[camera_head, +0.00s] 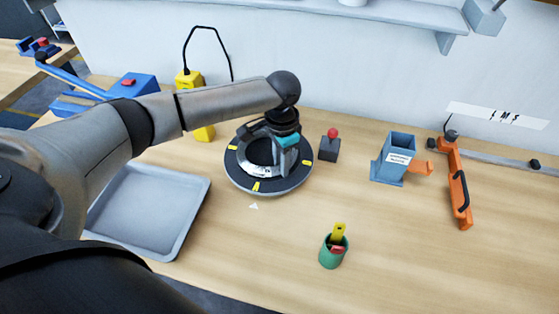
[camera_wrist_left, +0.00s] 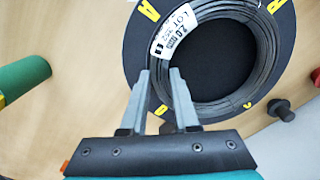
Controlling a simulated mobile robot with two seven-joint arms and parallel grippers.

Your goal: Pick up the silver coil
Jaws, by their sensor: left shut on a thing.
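The silver coil (camera_head: 258,171) is a ring of grey wire with a white label, lying over the round dark turntable (camera_head: 241,180) with yellow marks. In the left wrist view the coil (camera_wrist_left: 212,12) shows close up, its label facing the camera. My left gripper (camera_wrist_left: 158,73) is shut on the near side of the coil's ring, one finger on each side of the wire. In the head view my left gripper (camera_head: 283,166) points down at the coil's right side, and my wrist hides part of the coil. I cannot tell whether the coil touches the turntable. My right gripper is not in view.
An empty grey tray (camera_head: 150,208) lies left of the turntable. A red-knobbed box (camera_head: 329,149) stands close at its right. Farther right are a blue-grey dispenser (camera_head: 394,160) and an orange lever tool (camera_head: 459,190). A green cup (camera_head: 332,255) stands in front. Yellow equipment (camera_head: 203,133) stands behind left.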

